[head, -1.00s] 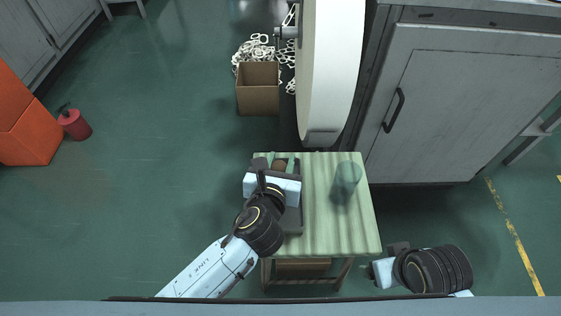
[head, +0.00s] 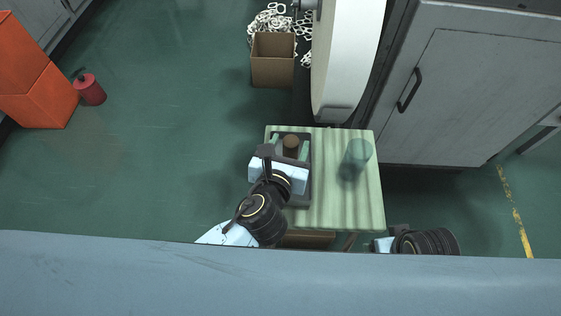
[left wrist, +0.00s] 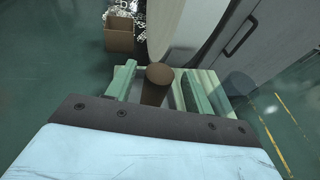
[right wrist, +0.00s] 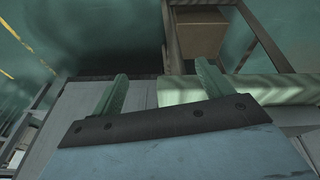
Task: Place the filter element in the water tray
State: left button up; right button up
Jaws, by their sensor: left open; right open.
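The filter element, a brown cylinder (head: 291,142), stands within the outline of the dark grey water tray (head: 304,197) at its far end, on the table's left side. The left wrist view shows it (left wrist: 157,82) upright between my left fingers, with gaps on both sides. My left gripper (head: 290,151) is open over the tray, and its body hides much of the tray. The cylinder's foot is hidden. My right gripper (right wrist: 163,88) is open and empty beside the table's near right corner; its fingers are barely visible in the head view.
A clear greenish cup (head: 356,160) stands at the right on the striped green table (head: 345,208). A large white rounded machine part (head: 345,70) rises behind the table. A grey cabinet (head: 460,90) is to the right, and a cardboard box (head: 272,65) stands beyond.

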pick_arm(q)
jog(key=p+v, duration=0.2)
jog(key=v, duration=0.6)
pick_arm(e)
notch_tip(320, 180, down, 6)
jog(key=d, duration=0.2)
jog(key=shift+s+d+h, duration=0.3)
jog(key=shift+s+d, duration=0.05)
jog(key=shift+s, duration=0.05)
jog(key=shift+r, duration=0.1)
pick_arm(q)
jog(key=s+a+f+n+g+y, duration=0.1)
jog(key=a+f+n+g+y, duration=0.4)
jog(key=a+f+n, duration=1.1)
jog(key=s+a+f+n+g, duration=0.2)
jog(key=s+a+n+g, duration=0.1)
jog(key=n, duration=0.7)
jog(key=s+a+f+n+g+h, duration=0.1)
jog(key=s+a+f+n+g, duration=0.2)
jog(key=n, duration=0.7)
jog(key=s+a, duration=0.2)
jog(key=s, duration=0.1)
jog(key=shift+s+a, duration=0.2)
jog(key=shift+a, duration=0.05)
jog(key=shift+r, duration=0.1)
